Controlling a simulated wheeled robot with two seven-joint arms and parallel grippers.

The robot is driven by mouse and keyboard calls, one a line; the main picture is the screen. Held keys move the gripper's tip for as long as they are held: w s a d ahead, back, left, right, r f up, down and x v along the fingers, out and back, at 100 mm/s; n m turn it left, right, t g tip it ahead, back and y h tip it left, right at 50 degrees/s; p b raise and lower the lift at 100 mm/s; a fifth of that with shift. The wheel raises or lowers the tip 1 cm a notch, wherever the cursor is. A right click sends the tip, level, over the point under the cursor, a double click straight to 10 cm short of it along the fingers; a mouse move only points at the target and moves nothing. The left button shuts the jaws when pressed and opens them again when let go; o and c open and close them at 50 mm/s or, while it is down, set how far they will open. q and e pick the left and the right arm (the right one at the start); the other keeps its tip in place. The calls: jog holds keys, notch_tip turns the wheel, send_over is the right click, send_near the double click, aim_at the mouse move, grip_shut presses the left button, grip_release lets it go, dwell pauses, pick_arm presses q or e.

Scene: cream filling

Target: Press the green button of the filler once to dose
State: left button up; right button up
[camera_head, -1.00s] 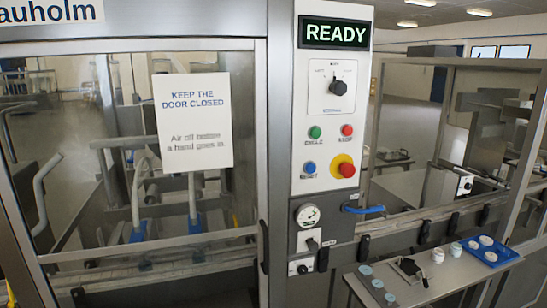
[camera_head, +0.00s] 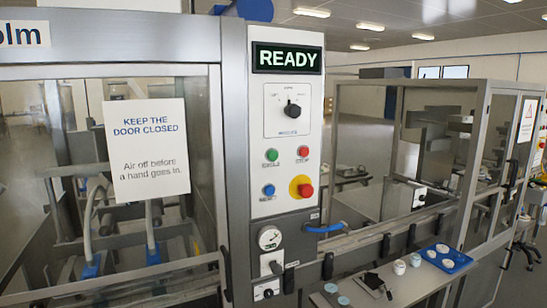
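The filler's control panel (camera_head: 266,200) stands upright near the middle of the head view. Its green button (camera_head: 271,155) sits on the left of the upper button row, above a small label. A red button (camera_head: 303,152) is to its right. A blue button (camera_head: 268,190) and a red knob on a yellow plate (camera_head: 305,190) are below. The display (camera_head: 287,58) at the top reads READY, and a black selector knob (camera_head: 292,110) is under it. Neither of my grippers shows in this view.
A glass door (camera_head: 110,230) with a "keep the door closed" sign (camera_head: 147,150) is left of the panel. A gauge (camera_head: 270,237) and blue hose (camera_head: 324,228) are below it. A shelf (camera_head: 415,285) at lower right holds a blue tray (camera_head: 447,265), white jars and discs.

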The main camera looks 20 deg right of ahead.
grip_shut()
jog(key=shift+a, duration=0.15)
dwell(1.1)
